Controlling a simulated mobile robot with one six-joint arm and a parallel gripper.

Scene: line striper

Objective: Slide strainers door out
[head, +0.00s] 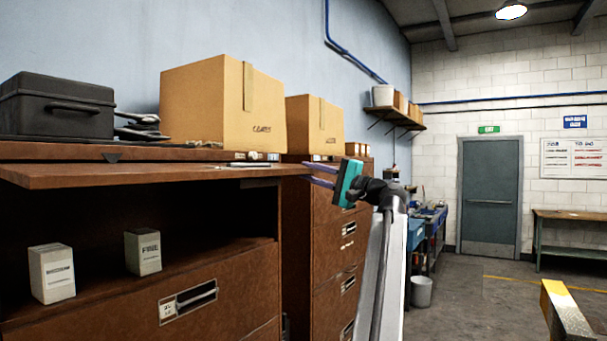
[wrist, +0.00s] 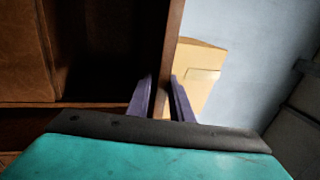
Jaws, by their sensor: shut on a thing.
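The door (head: 150,175) is a brown panel standing out level from the top of the open cabinet compartment (head: 200,215). No readable strainers label shows on it. My gripper (head: 308,174) is at the panel's right end, with a teal body and purple fingers. In the wrist view, the fingers (wrist: 161,88) are shut on the thin brown panel (wrist: 171,50), one on each side. The panel's far part inside the cabinet is hidden.
Two small pale boxes, one (head: 52,273) left and one (head: 143,252) right, stand in the compartment. A labelled drawer (head: 110,305) is below. A black case (head: 57,105) and cardboard boxes (head: 215,105) sit on top. Floor (head: 470,290) at right is mostly clear.

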